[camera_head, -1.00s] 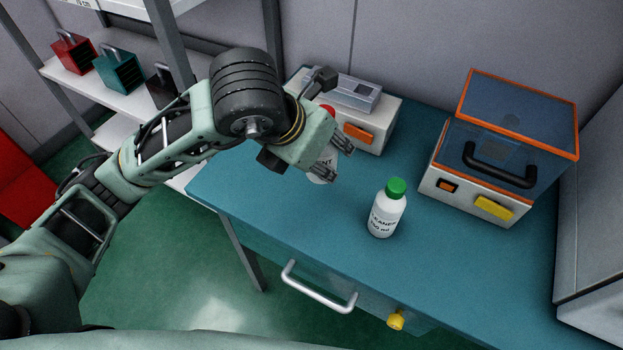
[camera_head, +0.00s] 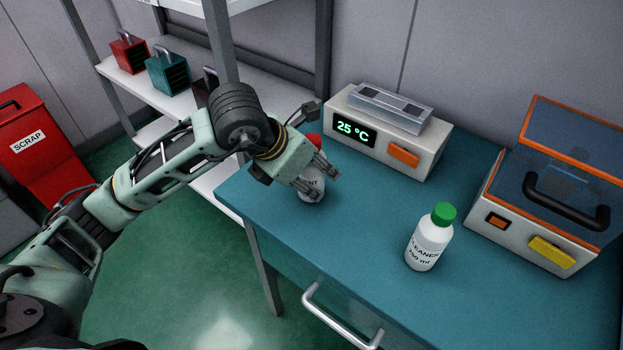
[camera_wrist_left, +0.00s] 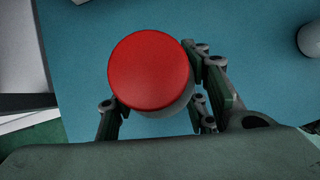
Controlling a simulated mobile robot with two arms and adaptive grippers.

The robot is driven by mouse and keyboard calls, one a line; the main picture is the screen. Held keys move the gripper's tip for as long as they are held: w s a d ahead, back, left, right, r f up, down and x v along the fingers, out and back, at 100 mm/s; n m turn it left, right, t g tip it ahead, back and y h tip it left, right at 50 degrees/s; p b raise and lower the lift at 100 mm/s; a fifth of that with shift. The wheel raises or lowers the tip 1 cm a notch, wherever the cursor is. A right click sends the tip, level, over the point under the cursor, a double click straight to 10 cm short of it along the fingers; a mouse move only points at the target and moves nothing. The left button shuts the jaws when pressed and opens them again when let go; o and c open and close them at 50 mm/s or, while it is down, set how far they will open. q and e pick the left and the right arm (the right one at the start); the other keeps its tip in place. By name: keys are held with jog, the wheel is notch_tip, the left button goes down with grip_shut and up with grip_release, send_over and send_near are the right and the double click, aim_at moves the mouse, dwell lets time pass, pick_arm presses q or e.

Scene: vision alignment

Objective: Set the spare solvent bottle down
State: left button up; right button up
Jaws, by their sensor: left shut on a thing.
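The spare solvent bottle (camera_head: 312,186) is white with a red cap and a partly hidden label. My left gripper (camera_head: 324,178) is shut on it at the left end of the teal bench (camera_head: 345,245). The bottle looks upright. I cannot tell whether its base touches the bench top. In the left wrist view the red cap (camera_wrist_left: 150,70) fills the middle, with the gripper fingers (camera_wrist_left: 155,105) on either side of the bottle. My right gripper is in neither view.
A white cleaner bottle (camera_head: 430,238) with a green cap stands right of my left gripper. Behind is a white device (camera_head: 425,150) reading 25 °C. A clear-lidded box (camera_head: 535,225) stands at right. A shelf (camera_head: 125,72) and a red scrap bin (camera_head: 40,145) are at left.

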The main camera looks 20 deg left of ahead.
pick_arm(q)
jog(key=shift+f, duration=0.2)
jog(key=shift+f, duration=0.1)
jog(key=o, duration=1.4)
jog(key=v, duration=1.2)
